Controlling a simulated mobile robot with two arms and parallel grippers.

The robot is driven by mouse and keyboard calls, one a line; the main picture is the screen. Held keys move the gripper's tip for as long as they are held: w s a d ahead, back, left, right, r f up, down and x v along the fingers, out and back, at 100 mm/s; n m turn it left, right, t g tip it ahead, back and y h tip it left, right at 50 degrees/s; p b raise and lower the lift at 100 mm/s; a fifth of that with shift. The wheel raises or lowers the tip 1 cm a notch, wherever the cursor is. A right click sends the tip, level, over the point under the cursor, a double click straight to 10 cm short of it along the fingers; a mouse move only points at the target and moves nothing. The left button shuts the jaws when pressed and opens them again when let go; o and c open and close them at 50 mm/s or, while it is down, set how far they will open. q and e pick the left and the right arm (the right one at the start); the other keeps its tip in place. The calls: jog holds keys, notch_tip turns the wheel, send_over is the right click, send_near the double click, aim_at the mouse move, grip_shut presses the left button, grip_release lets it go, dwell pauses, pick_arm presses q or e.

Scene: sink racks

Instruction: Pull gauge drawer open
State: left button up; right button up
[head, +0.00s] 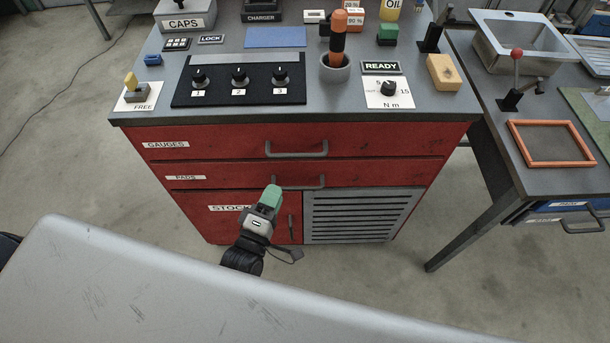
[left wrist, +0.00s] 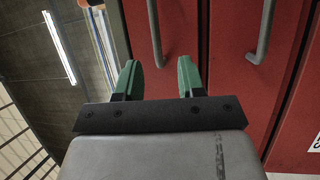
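The red gauge drawer (head: 225,140), labelled GAUGES, is the top drawer of the cabinet and is shut. Its grey bar handle (head: 297,153) is at the middle of its front. My left gripper (head: 271,194) is in front of the cabinet and overlaps the left end of the pads drawer handle (head: 300,187) in the head view. In the left wrist view, turned sideways, its green fingertips (left wrist: 157,75) are apart and empty. The end of the gauge handle (left wrist: 155,30) shows between and beyond them; contact cannot be told. The pads handle (left wrist: 264,30) is farther right. My right gripper is not in view.
Below are a STOCK door (head: 198,222) and a vent grille (head: 355,215). The countertop (head: 330,108) holds a knob panel (head: 240,92), a cup with an orange-handled tool (head: 335,70) and a yellow block (head: 443,72). A side table (head: 540,182) stands right. Floor before the cabinet is clear.

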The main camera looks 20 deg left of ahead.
aim_at(291, 154)
pick_arm(q)
jog(key=w, duration=0.3)
jog(key=w+r+p, duration=0.1)
jog(key=w, duration=0.3)
jog(key=w+d+r, duration=0.1)
jog(key=w, duration=0.2)
jog(key=shift+w+d+r+p, duration=0.1)
jog(key=shift+w+r+p, duration=0.05)
jog(key=shift+w+p, duration=0.25)
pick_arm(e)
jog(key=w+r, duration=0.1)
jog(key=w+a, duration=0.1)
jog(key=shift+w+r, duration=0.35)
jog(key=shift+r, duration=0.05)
pick_arm(q)
grip_shut()
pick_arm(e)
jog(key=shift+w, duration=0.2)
